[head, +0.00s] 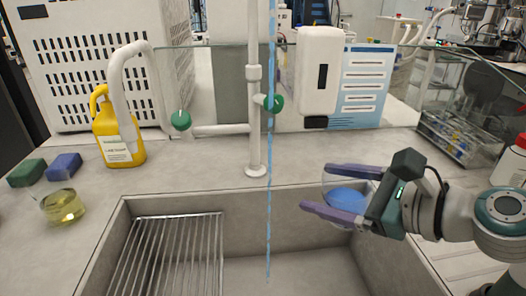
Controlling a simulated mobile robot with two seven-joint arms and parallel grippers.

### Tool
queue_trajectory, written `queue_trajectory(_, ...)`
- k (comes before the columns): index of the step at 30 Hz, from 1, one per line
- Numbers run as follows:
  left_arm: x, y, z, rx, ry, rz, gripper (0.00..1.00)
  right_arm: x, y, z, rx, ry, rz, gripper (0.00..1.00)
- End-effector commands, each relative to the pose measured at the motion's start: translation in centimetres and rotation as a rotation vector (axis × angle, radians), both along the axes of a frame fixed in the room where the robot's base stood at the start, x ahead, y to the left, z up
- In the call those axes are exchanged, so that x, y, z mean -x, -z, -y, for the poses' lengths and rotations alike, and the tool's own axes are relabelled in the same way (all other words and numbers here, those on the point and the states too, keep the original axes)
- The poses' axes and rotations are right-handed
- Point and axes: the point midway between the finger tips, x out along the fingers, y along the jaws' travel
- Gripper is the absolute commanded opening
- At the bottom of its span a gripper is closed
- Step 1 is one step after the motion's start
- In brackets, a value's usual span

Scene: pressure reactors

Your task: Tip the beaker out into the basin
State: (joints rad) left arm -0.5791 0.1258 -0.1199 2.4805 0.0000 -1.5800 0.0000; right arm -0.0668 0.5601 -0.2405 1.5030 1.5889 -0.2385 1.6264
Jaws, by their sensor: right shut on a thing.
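A clear glass beaker (345,195) with blue liquid is held between the fingers of my right gripper (335,188), over the right part of the basin's back edge. Its liquid looks level, and part of the glass is hidden by the fingers. The grey basin (290,215) lies in the counter in front, with a metal rack on its left side. My left gripper is not in view.
A small beaker of yellow liquid (63,206) stands left of the basin, near green (27,172) and blue (64,166) sponges. A yellow soap bottle (118,140), a white pipe with green taps (254,140) and a blue dashed vertical line stand behind or above the basin.

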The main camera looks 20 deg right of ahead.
Motion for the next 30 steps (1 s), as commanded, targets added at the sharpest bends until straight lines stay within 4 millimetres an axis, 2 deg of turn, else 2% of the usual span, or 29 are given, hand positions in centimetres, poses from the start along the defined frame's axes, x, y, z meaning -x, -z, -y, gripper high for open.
queue_trajectory(1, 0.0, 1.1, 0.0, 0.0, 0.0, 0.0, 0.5, 0.0, 1.0, 0.0, 0.013, -0.001, 0.009, 0.23)
queue_trajectory(12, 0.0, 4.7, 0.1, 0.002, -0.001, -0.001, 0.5, -0.1, 4.3, 0.2, 0.127, -0.001, 0.079, 0.23)
queue_trajectory(27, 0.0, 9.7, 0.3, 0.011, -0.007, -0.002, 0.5, -1.6, 6.4, 2.5, 0.447, 0.0, 0.274, 0.23)
queue_trajectory(30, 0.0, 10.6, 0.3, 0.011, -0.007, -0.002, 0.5, -2.0, 5.8, 3.2, 0.618, 0.0, 0.379, 0.23)
